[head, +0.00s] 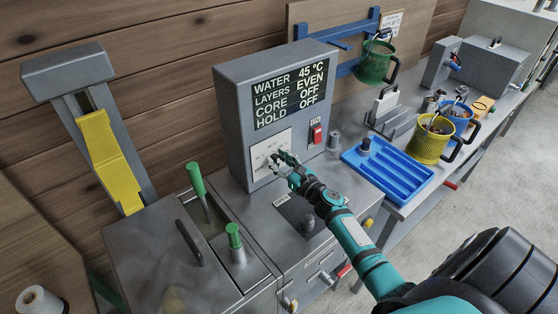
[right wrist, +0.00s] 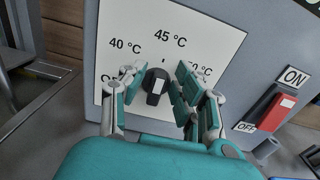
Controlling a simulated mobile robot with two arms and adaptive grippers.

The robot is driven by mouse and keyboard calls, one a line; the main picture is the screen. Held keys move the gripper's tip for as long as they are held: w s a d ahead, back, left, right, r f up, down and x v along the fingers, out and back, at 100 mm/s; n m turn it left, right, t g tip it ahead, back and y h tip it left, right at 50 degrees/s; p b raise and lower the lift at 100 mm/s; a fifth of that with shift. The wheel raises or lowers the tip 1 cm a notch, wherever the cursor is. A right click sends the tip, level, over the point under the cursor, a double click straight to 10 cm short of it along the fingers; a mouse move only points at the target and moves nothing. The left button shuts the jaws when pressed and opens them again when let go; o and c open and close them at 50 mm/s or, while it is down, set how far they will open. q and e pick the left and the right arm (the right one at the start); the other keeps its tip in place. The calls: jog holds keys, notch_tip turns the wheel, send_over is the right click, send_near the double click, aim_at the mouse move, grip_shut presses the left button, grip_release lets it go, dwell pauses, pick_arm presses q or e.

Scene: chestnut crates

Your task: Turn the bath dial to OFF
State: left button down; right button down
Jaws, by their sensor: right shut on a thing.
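The bath dial (right wrist: 157,84) is a black knob with a white mark on a white plate (right wrist: 115,30) on the grey control box. The right wrist view shows 40 °C and 45 °C labels, a partly hidden label at right, and an O at left whose rest is hidden by a finger. My right gripper (right wrist: 155,88) is shut on the knob, one finger on each side. In the head view my right gripper (head: 277,164) is at the plate and hides most of the dial. The display (head: 288,92) reads WATER 45 °C. My left gripper is not in view.
A red switch (right wrist: 276,112) marked ON and OFF is right of the plate. Green-handled tools (head: 197,180) stand in the bath at left. A blue tray (head: 365,187), a yellow bucket (head: 428,147) and a hanging green bucket (head: 372,68) are to the right.

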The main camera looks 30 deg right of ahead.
jog(key=shift+a+f+n+b, duration=0.2)
jog(key=shift+n+b, duration=0.6)
jog(key=shift+n, duration=0.3)
jog(key=shift+s+a+f+n+b, duration=0.15)
jog(key=shift+n+b, duration=1.4)
jog(key=shift+n, duration=1.7)
jog(key=shift+w+a+f+n+b, duration=0.15)
jog(key=shift+n+b, duration=1.45)
jog(key=shift+n, duration=1.6)
jog(key=shift+s+a+f+n+b, duration=0.1)
jog(key=shift+a+f+n+b, duration=0.15)
jog(key=shift+n+b, duration=2.15)
jog(key=shift+n+p, duration=0.85)
jog(key=shift+n, duration=0.2)
jog(key=c, duration=1.4)
grip_release()
jog(key=shift+o, duration=0.4)
jog(key=shift+f, duration=0.1)
jog(key=s, duration=1.1)
jog(key=shift+s+d, duration=0.35)
jog(key=shift+d, duration=0.1)
